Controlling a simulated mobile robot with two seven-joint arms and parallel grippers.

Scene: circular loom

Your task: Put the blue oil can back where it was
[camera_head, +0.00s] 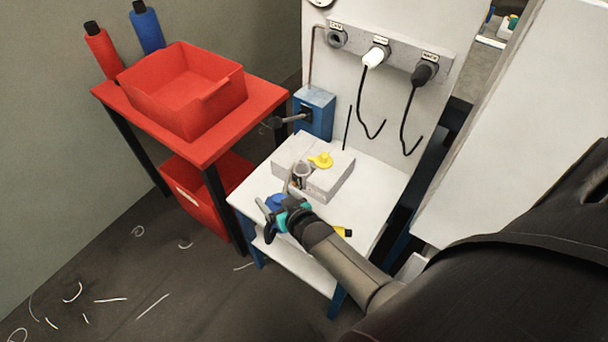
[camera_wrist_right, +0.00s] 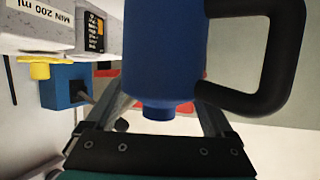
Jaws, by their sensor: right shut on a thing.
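The blue oil can (camera_head: 276,202) is held by my right gripper (camera_head: 276,212) over the front left part of the small white table (camera_head: 300,249). In the right wrist view the blue oil can (camera_wrist_right: 165,50) fills the middle, between the two fingers of my right gripper (camera_wrist_right: 150,105). Its black handle (camera_wrist_right: 290,50) sticks out to the right. In the head view the gripper hides much of the can. I cannot tell whether the can touches the table. My left gripper is not in view.
A pale block (camera_head: 330,182) with a grey cup (camera_head: 303,171) and a yellow piece (camera_head: 321,160) stands behind the can. A blue box (camera_head: 315,112) is farther back. A red bench (camera_head: 205,150) with a red bin (camera_head: 180,91) stands left.

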